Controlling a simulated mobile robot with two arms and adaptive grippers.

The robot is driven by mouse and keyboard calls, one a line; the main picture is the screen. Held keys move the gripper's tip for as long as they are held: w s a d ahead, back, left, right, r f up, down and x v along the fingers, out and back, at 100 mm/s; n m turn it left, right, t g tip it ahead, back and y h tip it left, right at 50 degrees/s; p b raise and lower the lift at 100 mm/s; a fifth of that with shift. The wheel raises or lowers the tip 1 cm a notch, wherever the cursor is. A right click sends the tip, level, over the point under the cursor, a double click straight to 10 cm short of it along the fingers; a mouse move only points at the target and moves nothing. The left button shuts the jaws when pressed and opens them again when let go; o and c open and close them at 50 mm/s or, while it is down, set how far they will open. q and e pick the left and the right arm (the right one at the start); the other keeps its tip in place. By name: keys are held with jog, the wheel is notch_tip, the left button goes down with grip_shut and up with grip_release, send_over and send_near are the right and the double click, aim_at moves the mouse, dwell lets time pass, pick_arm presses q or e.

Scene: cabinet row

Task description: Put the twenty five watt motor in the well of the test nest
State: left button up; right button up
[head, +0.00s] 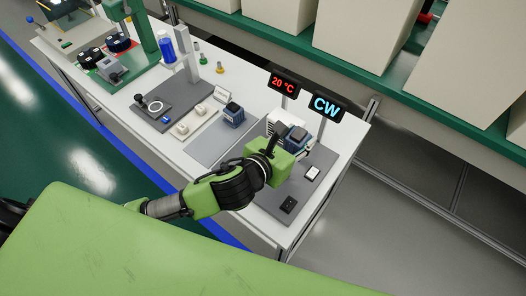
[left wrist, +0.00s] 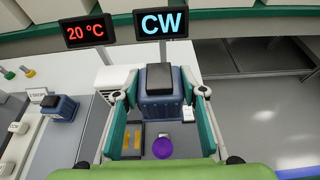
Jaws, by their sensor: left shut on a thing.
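My left gripper (head: 288,138) is shut on a blue motor (head: 298,138) with a dark top, over the grey plate at the right end of the bench. In the left wrist view the held motor (left wrist: 160,90) sits upright between the two green fingers. Its rating is not readable. A second blue motor (head: 234,114) stands on the left, by a small label card (head: 221,94); it also shows in the left wrist view (left wrist: 61,108). The nest's well cannot be made out; the gripper and motor cover much of that area. My right gripper is not in view.
Behind the held motor stand a white ridged box (left wrist: 114,80), a red "20 °C" display (head: 284,83) and a blue "CW" display (head: 326,106). A white switch (head: 313,172) and black switch (head: 288,204) sit on the grey plate. The grey mat (head: 210,144) has free room.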

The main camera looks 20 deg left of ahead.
pick_arm(q)
jog(key=a+f, duration=0.4)
jog(key=a, duration=0.1)
jog(key=a+f, duration=0.2)
jog(key=a, duration=0.1)
jog(key=shift+w+a+f, duration=0.25)
jog(key=shift+w+f, duration=0.05)
jog(key=shift+f, duration=0.1)
jog(key=f, duration=0.3)
jog(key=shift+a, duration=0.4)
jog(key=shift+f, duration=0.45)
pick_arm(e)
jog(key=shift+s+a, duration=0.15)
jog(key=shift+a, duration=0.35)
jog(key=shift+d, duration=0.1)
pick_arm(q)
jog(key=o, duration=1.2)
jog(key=shift+f, duration=0.25)
jog(key=shift+c, duration=0.2)
jog(key=o, duration=0.4)
jog(key=shift+s, duration=0.1)
